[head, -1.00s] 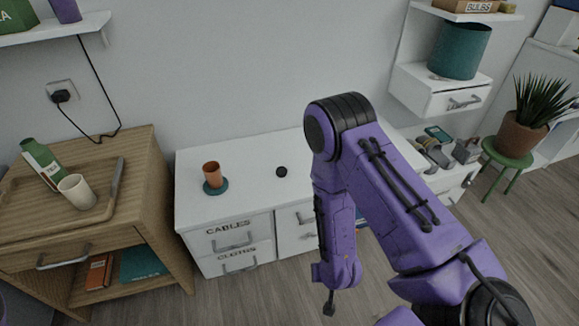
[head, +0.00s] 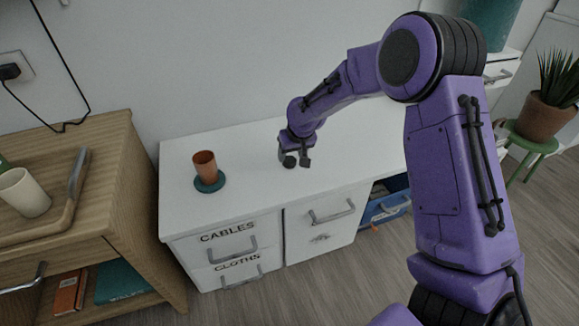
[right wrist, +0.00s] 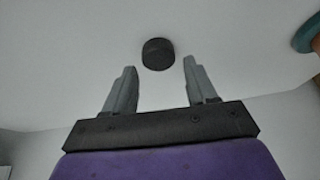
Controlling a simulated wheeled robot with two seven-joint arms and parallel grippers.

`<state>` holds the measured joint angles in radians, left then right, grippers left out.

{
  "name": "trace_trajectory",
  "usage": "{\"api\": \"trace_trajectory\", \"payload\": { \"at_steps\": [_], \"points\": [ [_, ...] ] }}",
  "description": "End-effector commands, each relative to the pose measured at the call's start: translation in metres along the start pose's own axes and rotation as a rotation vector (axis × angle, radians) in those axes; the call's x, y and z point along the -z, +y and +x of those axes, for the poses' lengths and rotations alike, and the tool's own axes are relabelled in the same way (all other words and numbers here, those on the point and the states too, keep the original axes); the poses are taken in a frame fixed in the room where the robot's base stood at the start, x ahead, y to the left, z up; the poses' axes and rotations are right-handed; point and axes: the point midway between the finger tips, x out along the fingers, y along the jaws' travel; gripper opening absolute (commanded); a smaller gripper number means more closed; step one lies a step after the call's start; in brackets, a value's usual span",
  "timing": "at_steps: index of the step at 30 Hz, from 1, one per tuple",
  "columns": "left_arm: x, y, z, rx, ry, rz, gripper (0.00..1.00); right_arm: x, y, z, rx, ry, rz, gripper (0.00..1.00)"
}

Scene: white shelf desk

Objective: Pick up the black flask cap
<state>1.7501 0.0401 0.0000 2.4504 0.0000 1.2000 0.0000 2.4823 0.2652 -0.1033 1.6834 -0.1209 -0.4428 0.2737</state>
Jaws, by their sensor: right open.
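The black flask cap (head: 290,161) is a small dark disc on the white desk top (head: 250,185). In the right wrist view the cap (right wrist: 158,54) lies just beyond the fingertips, centred between them. My right gripper (head: 295,160) is at the cap in the head view; in the right wrist view its two grey fingers (right wrist: 160,75) are spread open with nothing between them. The cap does not appear to be gripped. My left gripper is not in either view.
A wooden cabinet (head: 120,190) with a tray and a cream cup (head: 24,193) stands at the left. The desk top right of the gripper is clear.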

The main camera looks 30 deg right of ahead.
Motion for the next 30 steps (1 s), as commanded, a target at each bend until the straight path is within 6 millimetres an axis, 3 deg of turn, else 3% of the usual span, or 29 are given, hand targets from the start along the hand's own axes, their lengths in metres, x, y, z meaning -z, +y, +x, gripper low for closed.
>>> {"api": "trace_trajectory", "payload": {
  "at_steps": [1,4,12,14,16,17,26,30],
  "points": [
    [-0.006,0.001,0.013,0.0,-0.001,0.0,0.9,-0.002,0.001,0.018,0.0,-0.001,0.001,0.57],
    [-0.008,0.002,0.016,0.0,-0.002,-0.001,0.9,-0.001,0.002,0.03,-0.001,-0.001,0.003,0.57],
    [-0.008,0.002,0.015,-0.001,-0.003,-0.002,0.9,0.0,0.003,0.031,-0.002,0.0,0.006,0.57],
    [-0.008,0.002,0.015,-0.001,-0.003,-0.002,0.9,0.0,0.003,0.031,-0.002,0.0,0.006,0.4],
    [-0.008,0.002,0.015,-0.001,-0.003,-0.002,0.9,0.0,0.003,0.031,-0.002,0.0,0.006,0.18],
    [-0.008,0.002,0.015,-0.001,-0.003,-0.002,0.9,0.0,0.003,0.031,-0.002,0.0,0.005,0.16],
    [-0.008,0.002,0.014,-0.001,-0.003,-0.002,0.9,0.0,0.003,0.031,-0.002,0.0,0.005,0.15],
    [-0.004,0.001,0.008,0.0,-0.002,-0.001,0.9,0.004,0.003,0.021,-0.002,0.001,0.005,0.15]
  ]
}}
